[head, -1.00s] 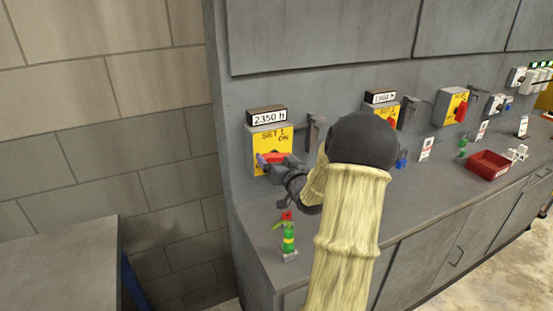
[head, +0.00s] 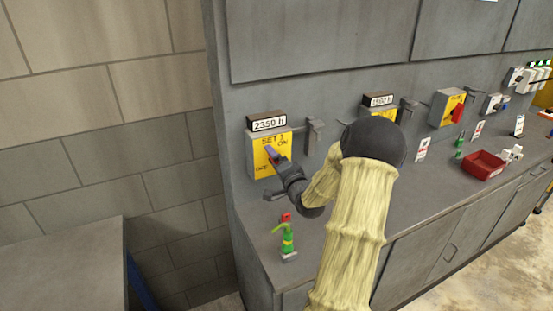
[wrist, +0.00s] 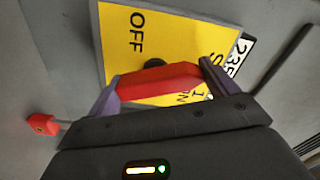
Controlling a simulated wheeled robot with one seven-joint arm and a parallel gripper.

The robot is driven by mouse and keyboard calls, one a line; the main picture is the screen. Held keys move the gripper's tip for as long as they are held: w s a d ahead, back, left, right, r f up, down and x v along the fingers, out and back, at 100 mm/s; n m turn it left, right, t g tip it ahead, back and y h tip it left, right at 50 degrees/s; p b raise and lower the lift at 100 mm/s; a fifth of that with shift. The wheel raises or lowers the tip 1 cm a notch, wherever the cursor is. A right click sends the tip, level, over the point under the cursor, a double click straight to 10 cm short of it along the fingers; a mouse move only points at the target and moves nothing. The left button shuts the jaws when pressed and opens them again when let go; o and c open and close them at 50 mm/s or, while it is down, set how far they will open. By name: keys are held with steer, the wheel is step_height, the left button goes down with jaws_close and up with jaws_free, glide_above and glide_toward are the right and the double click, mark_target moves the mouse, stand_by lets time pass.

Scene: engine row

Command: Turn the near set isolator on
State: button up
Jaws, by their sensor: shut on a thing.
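The near set isolator (head: 262,160) is a grey box with a yellow face marked SET 1, ON and OFF, under a 2350 h counter (head: 267,122). My gripper (head: 273,154) is at its face, shut on the red handle (wrist: 158,82); the purple fingers are at the handle's two ends in the wrist view. The handle lies roughly upright on the face, its upper end by the ON lettering. The OFF lettering is uncovered at the lower left. In the head view my gripper mostly hides the handle.
A grey bracket (head: 314,136) is on the wall right of the isolator. Farther along are another isolator (head: 448,108) and a red tray (head: 484,165).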

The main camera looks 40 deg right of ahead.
steer(key=m+p, duration=0.2)
steer(key=m, duration=0.2)
steer(key=shift+d+m, duration=0.15)
steer(key=shift+m, duration=0.25)
steer(key=o, duration=0.8)
steer(key=b+v, duration=0.3)
steer(key=v, duration=1.4)
steer(key=shift+s+f, duration=0.1)
steer(key=shift+s, duration=0.2)
steer(key=shift+w+d, duration=0.1)
